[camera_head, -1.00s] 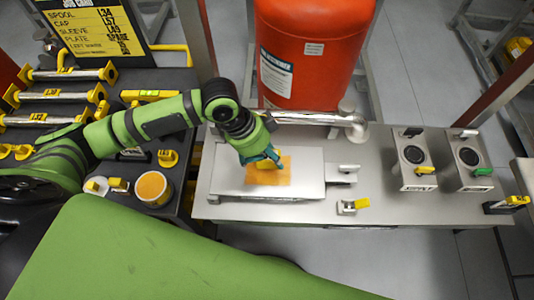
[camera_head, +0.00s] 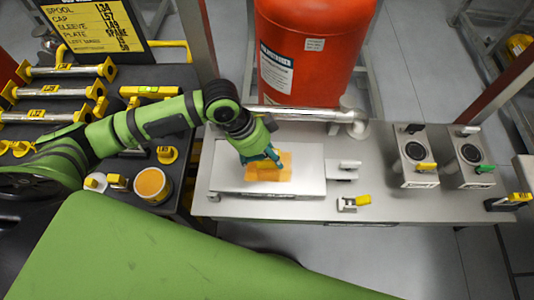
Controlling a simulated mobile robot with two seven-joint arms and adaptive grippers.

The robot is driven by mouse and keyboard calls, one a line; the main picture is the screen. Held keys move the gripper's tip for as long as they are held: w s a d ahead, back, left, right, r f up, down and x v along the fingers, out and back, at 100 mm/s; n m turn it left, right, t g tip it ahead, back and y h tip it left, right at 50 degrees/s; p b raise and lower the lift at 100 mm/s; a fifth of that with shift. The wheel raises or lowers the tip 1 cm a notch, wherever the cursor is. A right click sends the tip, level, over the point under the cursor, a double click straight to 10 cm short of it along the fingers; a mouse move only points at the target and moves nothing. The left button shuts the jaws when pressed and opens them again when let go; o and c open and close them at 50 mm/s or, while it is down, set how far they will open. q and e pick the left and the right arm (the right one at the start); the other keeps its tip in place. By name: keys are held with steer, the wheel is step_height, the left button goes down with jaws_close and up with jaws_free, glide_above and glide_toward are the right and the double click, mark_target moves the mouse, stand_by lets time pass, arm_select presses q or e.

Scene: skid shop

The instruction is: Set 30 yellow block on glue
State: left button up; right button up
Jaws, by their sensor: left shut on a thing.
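My left gripper (camera_head: 266,162) reaches down over the light metal plate (camera_head: 310,160) on the bench and is shut on a yellow block (camera_head: 268,173). The block is at the orange glue patch (camera_head: 285,160) on the plate and overlaps it in the view. I cannot tell whether the block rests on the glue or is held just above it. Any number on the block is hidden or too small to read. My right gripper is not in view.
A red tank (camera_head: 308,50) stands behind the bench, with a metal pipe along the bench's back edge. Two clamp stations (camera_head: 416,160) stand at the right. A small fixture with a yellow handle (camera_head: 363,200) is right of the plate. Yellow parts and a cup (camera_head: 152,186) fill the dark left table.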

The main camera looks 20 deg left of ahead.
arm_select(q)
steer(key=shift+f, duration=0.45)
steer(key=shift+f, duration=0.2)
steer(key=shift+f, duration=0.3)
stand_by(0.6)
steer(key=o, duration=1.4)
steer(key=c, duration=0.3)
step_height(320, 180, up, 8)
steer(key=p, duration=0.9)
